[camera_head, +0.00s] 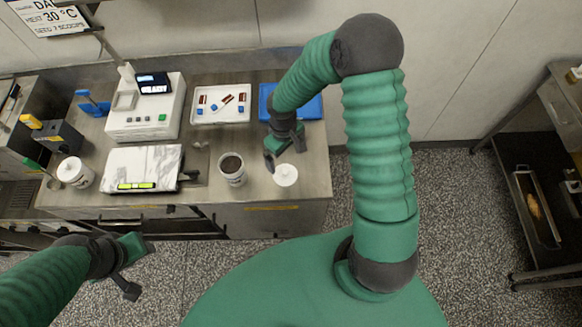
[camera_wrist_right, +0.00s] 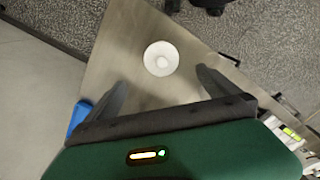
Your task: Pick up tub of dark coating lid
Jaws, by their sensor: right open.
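The white round lid (camera_head: 286,175) with a small knob lies on the steel counter, right of the open tub of dark coating (camera_head: 232,168). The tub is upright and shows dark contents. My right gripper (camera_head: 275,163) is just behind the lid in the head view, open and not touching it. In the right wrist view the lid (camera_wrist_right: 161,59) sits beyond the two spread fingertips (camera_wrist_right: 160,85), with nothing between them. My left gripper (camera_head: 135,265) hangs in front of the counter at lower left, away from the lid; its fingers look spread and empty.
A blue tray (camera_head: 313,108) lies behind my right gripper. A white tray (camera_head: 221,118) with small items, a white machine (camera_head: 146,122) and a marble slab (camera_head: 118,162) stand left. Another lidded tub (camera_head: 75,173) is at far left. Counter right of the lid is clear.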

